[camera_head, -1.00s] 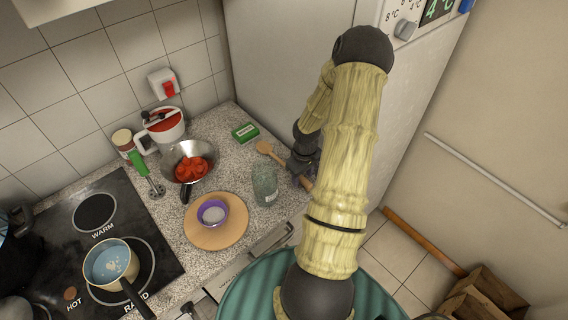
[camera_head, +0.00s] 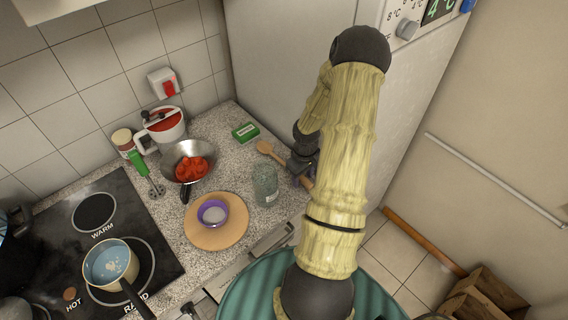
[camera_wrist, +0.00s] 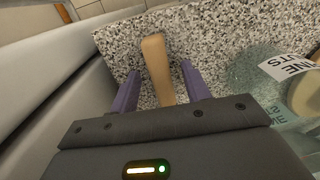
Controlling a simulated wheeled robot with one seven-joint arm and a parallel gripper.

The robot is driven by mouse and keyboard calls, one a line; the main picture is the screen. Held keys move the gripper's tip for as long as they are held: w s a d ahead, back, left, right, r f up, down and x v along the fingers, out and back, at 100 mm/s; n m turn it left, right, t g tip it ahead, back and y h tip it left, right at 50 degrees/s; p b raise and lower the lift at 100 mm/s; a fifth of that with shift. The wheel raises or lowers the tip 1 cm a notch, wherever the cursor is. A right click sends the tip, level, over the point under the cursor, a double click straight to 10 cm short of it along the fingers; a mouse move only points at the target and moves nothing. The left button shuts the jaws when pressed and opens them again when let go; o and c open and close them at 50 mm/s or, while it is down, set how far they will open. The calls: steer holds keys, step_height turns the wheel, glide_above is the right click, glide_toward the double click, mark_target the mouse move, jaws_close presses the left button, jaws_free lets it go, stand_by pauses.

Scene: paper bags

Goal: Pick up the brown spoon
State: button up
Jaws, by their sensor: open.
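The brown spoon (camera_head: 268,150) is wooden and lies on the speckled counter near the fridge. Its bowl end shows in the head view, and its handle partly passes behind my gripper. In the wrist view a length of the spoon (camera_wrist: 157,66) runs between the two purple fingers of my gripper (camera_wrist: 158,88). The gripper is open, with a finger on each side of the spoon and gaps on both sides. My gripper (camera_head: 303,178) is partly hidden by my arm in the head view. I cannot tell how far the fingertips are above the counter.
A glass jar (camera_head: 265,185) with a label stands close to the left of my gripper; it also shows in the wrist view (camera_wrist: 262,78). The fridge (camera_head: 290,70) rises right behind. A green box (camera_head: 245,132) lies beyond the spoon. A round board (camera_head: 216,238) holds a purple bowl (camera_head: 212,212).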

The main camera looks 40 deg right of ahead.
steer(key=shift+s, duration=0.1)
jaws_close()
steer(key=shift+r, duration=0.1)
step_height(320, 180, up, 10)
steer(key=shift+r, duration=0.2)
steer(key=shift+a, duration=0.15)
stand_by(0.6)
